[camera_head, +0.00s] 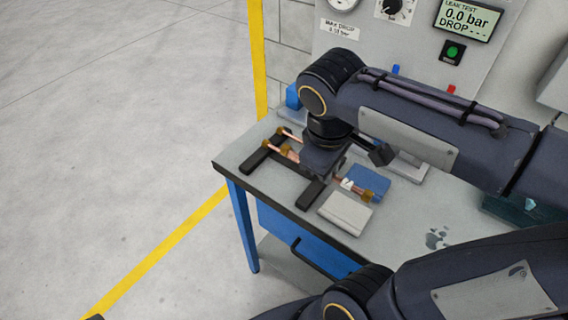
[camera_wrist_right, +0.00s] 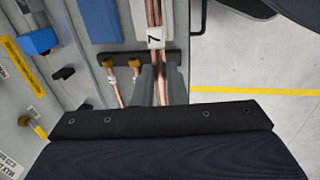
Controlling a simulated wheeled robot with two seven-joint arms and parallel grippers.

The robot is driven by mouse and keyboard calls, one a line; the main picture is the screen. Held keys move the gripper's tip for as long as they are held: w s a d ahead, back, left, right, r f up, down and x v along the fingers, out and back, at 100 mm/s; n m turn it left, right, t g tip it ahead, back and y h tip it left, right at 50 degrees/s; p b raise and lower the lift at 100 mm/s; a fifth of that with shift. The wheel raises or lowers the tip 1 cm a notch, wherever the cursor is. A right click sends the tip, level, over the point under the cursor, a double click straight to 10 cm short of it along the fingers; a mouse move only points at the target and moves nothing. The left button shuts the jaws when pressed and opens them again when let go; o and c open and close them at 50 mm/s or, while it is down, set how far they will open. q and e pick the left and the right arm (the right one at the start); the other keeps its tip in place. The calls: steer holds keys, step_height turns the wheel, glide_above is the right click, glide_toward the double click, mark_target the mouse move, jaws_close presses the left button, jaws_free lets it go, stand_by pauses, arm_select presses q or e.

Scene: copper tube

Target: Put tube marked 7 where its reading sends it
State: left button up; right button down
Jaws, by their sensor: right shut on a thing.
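The copper tube marked 7 (camera_head: 347,184) carries a white tag and has a brass end at the right. In the right wrist view the tube (camera_wrist_right: 154,15) runs upward from between the fingers, its 7 tag just beyond them. My right gripper (camera_wrist_right: 153,88) is shut on it; in the head view it is over the black rack (camera_head: 312,194). I cannot tell whether the tube still touches the rack. Other copper tubes with brass ends (camera_wrist_right: 107,63) lie beside it. The leak test display (camera_head: 468,18) reads 0.0 bar, with dashes after DROP. My left gripper is not in view.
A blue block (camera_head: 371,179) and a pale grey block (camera_head: 345,213) lie near the tube's right end. A "MAX DROP" label (camera_head: 340,28) is on the panel. A dark green bin (camera_head: 510,210) is at right. The table's front right (camera_head: 400,240) is mostly clear.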

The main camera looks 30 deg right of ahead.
steer(key=shift+d, duration=0.1)
steer(key=w+a+f, duration=0.1)
steer(key=w+f, duration=0.2)
steer(key=w, duration=0.1)
steer(key=w+a+f+p, duration=0.1)
steer(key=w+f, duration=0.2)
steer(key=w, duration=0.1)
steer(key=w+a+f, duration=0.1)
steer(key=w+f, duration=0.2)
steer(key=w, duration=0.2)
steer(key=shift+f, duration=0.3)
steer(key=shift+w+f, duration=0.15)
steer(key=shift+f, duration=1.4)
steer(key=shift+f, duration=0.35)
steer(key=c, duration=1.5)
jaws_free()
steer(key=shift+r, duration=0.1)
